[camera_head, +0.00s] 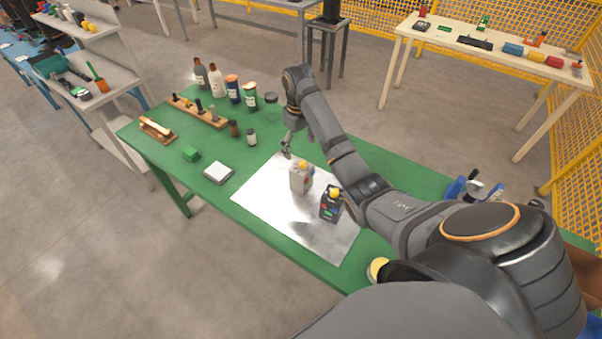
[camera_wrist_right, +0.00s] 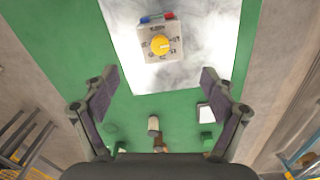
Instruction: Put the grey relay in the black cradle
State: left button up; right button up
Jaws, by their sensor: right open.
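The grey relay (camera_head: 300,180) stands upright on the shiny metal sheet, with a yellow dial on top. The right wrist view shows it from above (camera_wrist_right: 160,42), with blue and red parts along one edge. A black unit (camera_head: 331,206) with a yellow top and small coloured marks stands close by, to the right; I cannot tell whether it is the black cradle. My right gripper (camera_head: 287,151) is open and empty above the sheet's far edge, apart from the relay. Its two fingers flank empty space in the wrist view (camera_wrist_right: 160,90). My left gripper is out of view.
The metal sheet (camera_head: 265,208) lies on the green table (camera_head: 172,163). A white square plate (camera_head: 218,173), a green block (camera_head: 191,154), two small vials and several bottles (camera_head: 217,82) stand to the left and behind. Blue-handled items (camera_head: 462,187) lie at the right.

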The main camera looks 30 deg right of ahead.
aim_at(301, 162)
jog(key=n, duration=0.4)
jog(key=r+n+p, duration=0.1)
jog(key=n, duration=0.2)
jog(key=shift+s+d+r+n, duration=0.1)
jog(key=shift+r+n, duration=0.05)
jog(key=shift+n, duration=0.25)
jog(key=n, duration=0.4)
jog(key=shift+r, duration=0.25)
jog(key=n, duration=0.5)
jog(key=shift+s+d+r+p, duration=0.1)
jog(key=shift+r+p, duration=0.15)
jog(key=shift+p, duration=0.15)
jog(key=n, duration=0.3)
jog(key=shift+r+n, duration=0.1)
jog(key=shift+n, duration=0.2)
notch_tip(301, 162, down, 3)
jog(key=shift+s+f+b, duration=0.1)
jog(key=shift+f+b, duration=0.05)
jog(key=shift+b, duration=0.3)
notch_tip(301, 162, down, 2)
jog(key=shift+p, duration=0.5)
jog(key=f+p, duration=0.1)
jog(key=f, duration=0.1)
jog(key=f+p, duration=0.1)
jog(key=f, duration=0.2)
jog(key=shift+s+a, duration=0.1)
jog(key=shift+a, duration=0.1)
jog(key=shift+f, duration=0.15)
grip_shut()
